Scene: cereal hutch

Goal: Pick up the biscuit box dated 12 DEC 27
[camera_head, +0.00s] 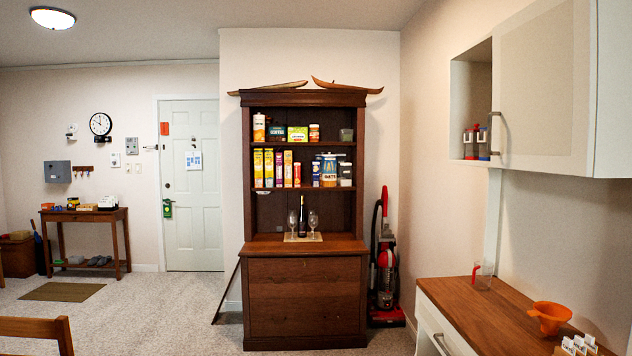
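A dark wooden hutch (305,243) stands against the far wall. Several narrow upright boxes stand at the left of its middle shelf, among them a yellow box (258,168) and a pink-red box (288,168). A green and yellow box (298,134) and a dark teal box (277,131) are on the shelf above. All are small and far away. I cannot read any date, so I cannot tell which is the biscuit box dated 12 DEC 27. Neither of my grippers is in view.
A bottle (301,217) stands between two glasses on the hutch ledge. A red vacuum cleaner (386,262) stands right of the hutch. A wooden counter (488,318) with an orange funnel (549,317) is at right. A chair back (38,328) is at lower left. Carpet (150,310) is open at left.

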